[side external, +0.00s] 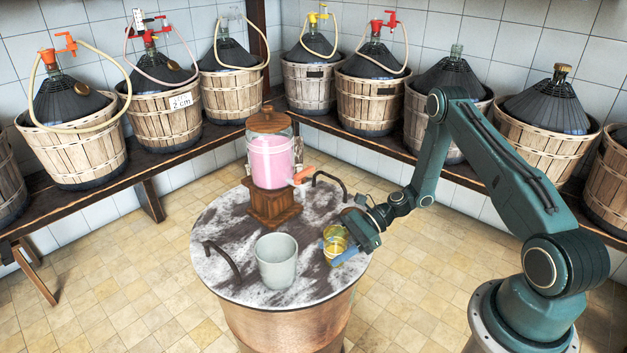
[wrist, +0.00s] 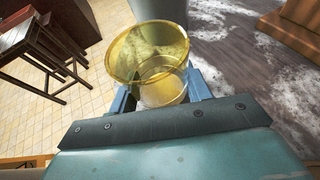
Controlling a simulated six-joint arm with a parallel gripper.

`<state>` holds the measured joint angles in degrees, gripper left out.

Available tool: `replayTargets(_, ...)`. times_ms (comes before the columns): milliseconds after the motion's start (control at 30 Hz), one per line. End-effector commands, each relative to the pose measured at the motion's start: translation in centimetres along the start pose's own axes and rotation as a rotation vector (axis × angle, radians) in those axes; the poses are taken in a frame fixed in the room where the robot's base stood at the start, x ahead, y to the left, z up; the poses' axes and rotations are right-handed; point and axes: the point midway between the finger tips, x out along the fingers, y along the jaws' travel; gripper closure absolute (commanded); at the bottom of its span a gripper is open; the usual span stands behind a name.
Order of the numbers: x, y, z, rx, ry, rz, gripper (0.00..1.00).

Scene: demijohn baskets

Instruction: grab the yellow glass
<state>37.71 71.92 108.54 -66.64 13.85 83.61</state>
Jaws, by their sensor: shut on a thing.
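The yellow glass (side external: 335,240) is a small see-through tumbler near the right edge of the round barrel top (side external: 222,270). In the wrist view the glass (wrist: 150,52) stands straight ahead, between the two blue fingers. My gripper (side external: 342,248) reaches in from the right and is shut on the glass. The fingers also show in the wrist view (wrist: 160,95), one on each side of the glass, partly hidden behind it and the gripper body. I cannot tell whether the glass touches the barrel top.
A pale grey cup (side external: 277,262) stands left of the glass. A dispenser with pink liquid (side external: 271,162) on a wooden stand (side external: 273,206) is behind. Dark curved handles (side external: 222,258) (side external: 330,180) rise from the lid. Basketed demijohns (side external: 165,112) line benches along the walls.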

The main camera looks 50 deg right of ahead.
Motion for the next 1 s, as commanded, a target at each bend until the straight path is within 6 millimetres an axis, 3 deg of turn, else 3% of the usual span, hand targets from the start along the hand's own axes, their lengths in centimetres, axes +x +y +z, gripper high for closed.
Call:
replayTargets(533, -0.5, 0.0, 1.2, -0.001, -0.001, 0.000, 0.79)
replayTargets(1000, -1.7, -0.1, 4.2, -0.002, 0.000, 0.000, 0.79)
